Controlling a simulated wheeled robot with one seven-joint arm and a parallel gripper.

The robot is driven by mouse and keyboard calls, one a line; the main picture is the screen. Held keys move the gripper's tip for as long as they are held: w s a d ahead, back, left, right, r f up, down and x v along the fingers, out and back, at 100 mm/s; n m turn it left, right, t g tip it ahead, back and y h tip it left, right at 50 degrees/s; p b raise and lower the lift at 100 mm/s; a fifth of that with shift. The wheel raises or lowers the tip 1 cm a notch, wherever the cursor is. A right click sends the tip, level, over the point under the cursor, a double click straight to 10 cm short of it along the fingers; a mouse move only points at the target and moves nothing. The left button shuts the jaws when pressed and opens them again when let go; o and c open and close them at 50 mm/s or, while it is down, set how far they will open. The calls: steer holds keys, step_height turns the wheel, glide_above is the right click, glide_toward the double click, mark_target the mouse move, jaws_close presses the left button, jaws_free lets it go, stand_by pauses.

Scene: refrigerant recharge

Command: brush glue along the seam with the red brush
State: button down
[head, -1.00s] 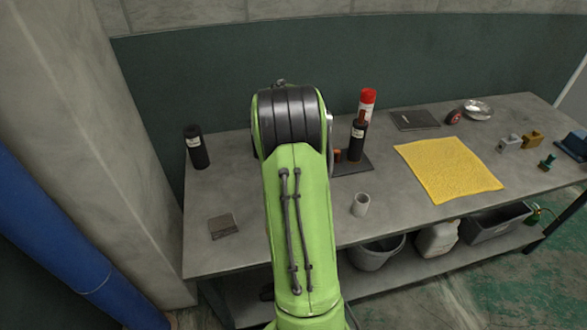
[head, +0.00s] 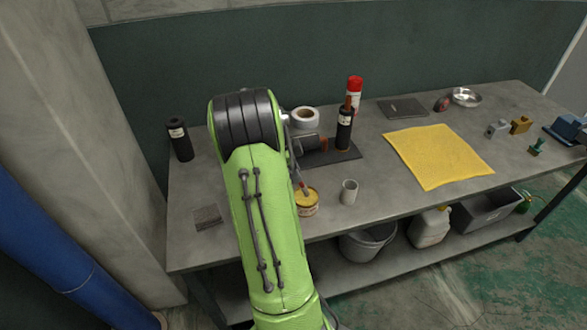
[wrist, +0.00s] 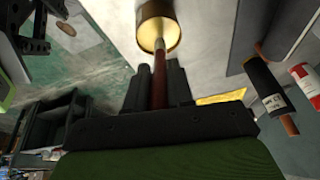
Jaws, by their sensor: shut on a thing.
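A red brush handle (wrist: 159,78) runs between the dark fingers of my gripper (wrist: 160,85) in the wrist view, and the gripper is shut on it. The brush's far end reaches the mouth of a gold-coloured tin (wrist: 158,30); its bristles cannot be made out. In the head view the yellow tin (head: 307,205) stands near the table's front edge, with a bit of the red brush (head: 303,187) above it. My arm hides the gripper there. A dark cylinder with an orange-brown end (head: 310,144) lies on a dark mat (head: 345,155). I cannot pick out the seam.
A black bottle with a brown top (head: 344,130), a red-and-white can (head: 354,95) and a white tape roll (head: 304,117) stand behind. A grey cup (head: 349,191) stands right of the tin. A yellow cloth (head: 438,157) lies farther right. The front-left tabletop is mostly clear.

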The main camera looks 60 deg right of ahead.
steer(key=shift+f+b, duration=0.55)
steer(key=shift+b, duration=0.15)
stand_by(2.1)
steer(key=shift+r+p, duration=2.5)
steer(key=shift+r, duration=1.15)
steer(key=shift+f, duration=0.1)
